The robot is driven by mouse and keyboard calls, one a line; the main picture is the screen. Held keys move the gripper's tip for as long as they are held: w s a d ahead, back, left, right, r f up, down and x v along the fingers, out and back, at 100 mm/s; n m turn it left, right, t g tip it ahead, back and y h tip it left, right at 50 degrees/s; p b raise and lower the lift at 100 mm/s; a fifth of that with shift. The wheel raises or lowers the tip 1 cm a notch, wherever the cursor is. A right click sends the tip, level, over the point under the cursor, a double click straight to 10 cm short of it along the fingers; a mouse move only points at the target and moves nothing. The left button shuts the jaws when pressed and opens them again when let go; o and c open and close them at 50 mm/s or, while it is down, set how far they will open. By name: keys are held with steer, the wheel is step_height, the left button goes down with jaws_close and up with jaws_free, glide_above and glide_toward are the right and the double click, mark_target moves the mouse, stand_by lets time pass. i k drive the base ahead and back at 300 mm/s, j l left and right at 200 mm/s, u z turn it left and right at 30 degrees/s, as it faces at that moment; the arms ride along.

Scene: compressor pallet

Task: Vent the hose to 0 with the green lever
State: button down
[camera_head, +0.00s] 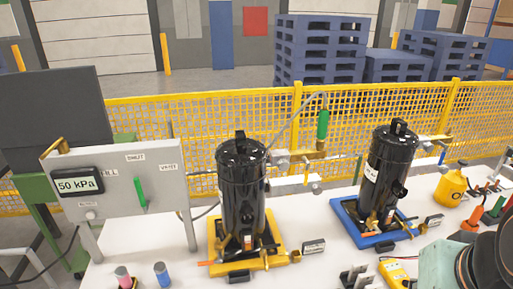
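The green lever (140,193) is on a grey panel (165,213) at the left. It stands close to upright, its top leaning slightly left, below the label SHUT (135,157). The label VENT (168,167) is to its right, and a partly covered label, probably FILL, is to its left. The display (78,185) on the panel reads 50 kPa. A thin grey hose (285,128) arches behind the left black compressor (242,195) to a green cylindrical fitting (323,124). My gripper's fingertips are not in view; part of my arm shows at the lower right.
A second black compressor (386,172) stands on a blue base (350,222); the left one stands on a yellow base (215,250). Small bottles and tools crowd the white table's right side (410,250). A yellow mesh fence (220,110) runs behind. The table between the bases has some clear room.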

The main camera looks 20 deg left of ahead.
mark_target(144, 204)
steer(key=u, duration=1.95)
